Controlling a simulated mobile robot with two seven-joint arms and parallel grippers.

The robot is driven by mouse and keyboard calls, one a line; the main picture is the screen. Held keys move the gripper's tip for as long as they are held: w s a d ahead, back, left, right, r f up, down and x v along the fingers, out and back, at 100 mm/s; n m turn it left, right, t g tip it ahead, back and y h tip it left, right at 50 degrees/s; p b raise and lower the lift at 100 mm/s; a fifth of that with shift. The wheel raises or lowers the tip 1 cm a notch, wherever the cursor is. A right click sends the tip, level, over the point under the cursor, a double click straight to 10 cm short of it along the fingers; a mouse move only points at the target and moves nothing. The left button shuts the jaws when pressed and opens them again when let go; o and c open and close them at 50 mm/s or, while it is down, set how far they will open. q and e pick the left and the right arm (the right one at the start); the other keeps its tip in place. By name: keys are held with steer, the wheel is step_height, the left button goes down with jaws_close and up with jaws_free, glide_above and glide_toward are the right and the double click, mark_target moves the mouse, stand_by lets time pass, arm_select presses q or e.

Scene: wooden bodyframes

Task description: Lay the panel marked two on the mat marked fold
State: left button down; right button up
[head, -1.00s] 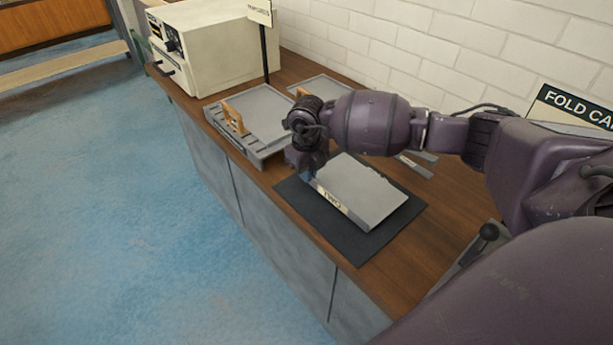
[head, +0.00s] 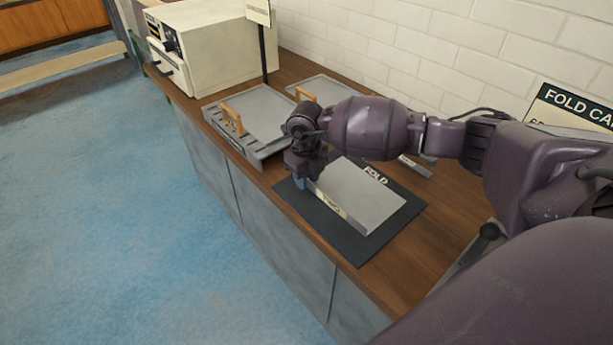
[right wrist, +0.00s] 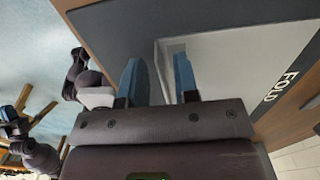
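The grey panel (head: 362,194), with TWO on its front edge label, lies flat on the dark mat (head: 345,242). The mat's white FOLD lettering shows past the panel's far edge, and also in the right wrist view (right wrist: 281,87). My right gripper (head: 308,182) is low at the panel's left end. In the right wrist view its two blue fingers (right wrist: 158,75) stand apart, one on each side of the panel's edge, with a gap showing. My left arm shows small at the left of that view; its gripper (right wrist: 9,114) is too small to read.
A grey tray with an orange handle (head: 232,119) stands left of the mat, with another tray behind it. A cream machine (head: 215,45) and a sign on a post (head: 262,45) stand farther back. A white brick wall bounds the wooden counter.

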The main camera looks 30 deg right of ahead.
step_height(320, 180, up, 12)
steer(key=p, duration=0.1)
stand_by(0.4)
steer(key=shift+r, duration=0.1)
